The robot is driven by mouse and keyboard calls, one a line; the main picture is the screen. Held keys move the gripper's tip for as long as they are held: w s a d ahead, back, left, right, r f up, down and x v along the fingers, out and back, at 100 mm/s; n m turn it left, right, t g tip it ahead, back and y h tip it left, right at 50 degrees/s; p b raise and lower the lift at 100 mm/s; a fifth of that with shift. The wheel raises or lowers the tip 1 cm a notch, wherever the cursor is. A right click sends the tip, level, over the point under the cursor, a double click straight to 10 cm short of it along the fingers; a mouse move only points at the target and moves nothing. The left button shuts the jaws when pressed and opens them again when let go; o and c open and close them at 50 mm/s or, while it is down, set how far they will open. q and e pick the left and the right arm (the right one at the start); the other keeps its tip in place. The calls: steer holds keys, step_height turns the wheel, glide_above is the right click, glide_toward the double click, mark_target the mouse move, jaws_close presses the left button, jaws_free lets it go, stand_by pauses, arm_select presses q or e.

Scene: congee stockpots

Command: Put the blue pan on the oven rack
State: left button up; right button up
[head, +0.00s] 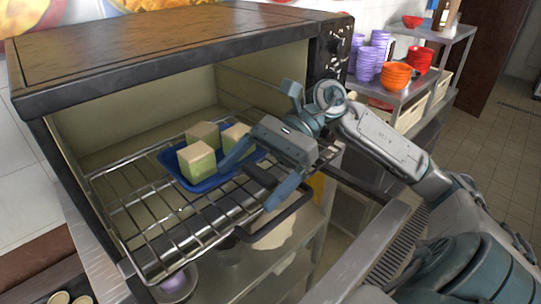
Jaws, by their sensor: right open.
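The blue pan (207,182) lies on the wire oven rack (150,214), toward its right side. It holds three pale-topped greenish cubes, with one cube (197,163) nearest the front. The rack sits in the open oven (130,105) and extends out at the front. My right gripper (250,186) is open at the pan's right end. One finger reaches over the pan beside the cubes; the other is to the right of the pan, above the rack. The gripper hides the pan's right end, and I cannot tell whether it touches the pan. My left gripper is out of view.
The oven's control panel side (333,48) stands just behind my right wrist. A metal shelf to the right holds purple stacked bowls (369,60), orange bowls (396,75) and red bowls (419,59). The left part of the rack is clear.

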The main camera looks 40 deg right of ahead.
steer(key=shift+d+b, duration=0.6)
steer(key=shift+d, duration=0.1)
steer(key=b+v, duration=0.5)
steer(key=v, duration=0.2)
steer(key=shift+d+r, duration=0.25)
steer(key=shift+d, duration=0.05)
steer(key=shift+d+r+b, duration=0.3)
steer(key=shift+d+r, duration=0.1)
steer(key=shift+d, duration=0.2)
